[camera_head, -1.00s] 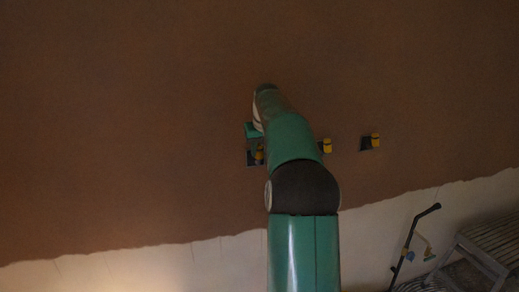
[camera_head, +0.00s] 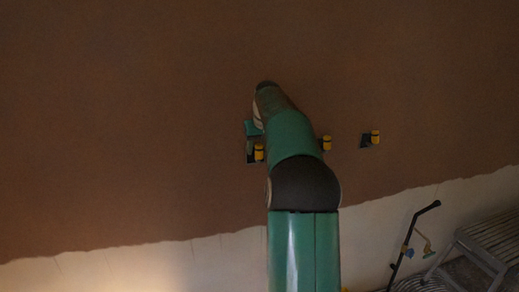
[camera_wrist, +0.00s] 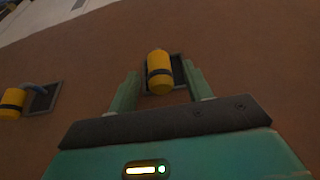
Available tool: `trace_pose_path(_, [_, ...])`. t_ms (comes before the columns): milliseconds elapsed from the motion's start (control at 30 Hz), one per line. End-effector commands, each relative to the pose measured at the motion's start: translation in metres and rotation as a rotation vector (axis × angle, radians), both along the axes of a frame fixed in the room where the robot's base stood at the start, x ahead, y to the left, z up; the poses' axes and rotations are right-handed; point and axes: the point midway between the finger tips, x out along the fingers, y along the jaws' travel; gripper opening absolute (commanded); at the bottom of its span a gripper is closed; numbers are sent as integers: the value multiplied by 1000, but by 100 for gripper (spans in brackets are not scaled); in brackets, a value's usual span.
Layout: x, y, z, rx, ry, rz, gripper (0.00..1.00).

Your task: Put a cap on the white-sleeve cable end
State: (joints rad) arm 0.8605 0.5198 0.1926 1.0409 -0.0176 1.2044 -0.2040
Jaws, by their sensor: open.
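In the wrist view my gripper (camera_wrist: 163,72) is open, with one green finger on each side of a yellow cap (camera_wrist: 159,84) with a dark band. I cannot tell whether the fingers touch it. The cap stands in front of a dark wall box (camera_wrist: 179,72); the cable and sleeve behind it are hidden. A second yellow cap (camera_wrist: 12,101) is on a grey-blue cable (camera_wrist: 33,88) at the left. In the head view my gripper (camera_head: 252,128) is partly hidden by my arm, near a yellow cap (camera_head: 259,153). No white sleeve can be made out.
More yellow caps show at the middle (camera_head: 326,143) and right (camera_head: 375,137) on the brown plaster wall (camera_head: 130,130). A stepladder (camera_head: 490,245) and a black-handled tool (camera_head: 411,240) stand at the lower right. The wall to the left is clear.

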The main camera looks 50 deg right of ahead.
Motion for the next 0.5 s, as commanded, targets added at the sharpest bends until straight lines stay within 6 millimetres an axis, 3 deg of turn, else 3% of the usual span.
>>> trace_pose_path(500, [-35,20,98,-3,-3,1,50])
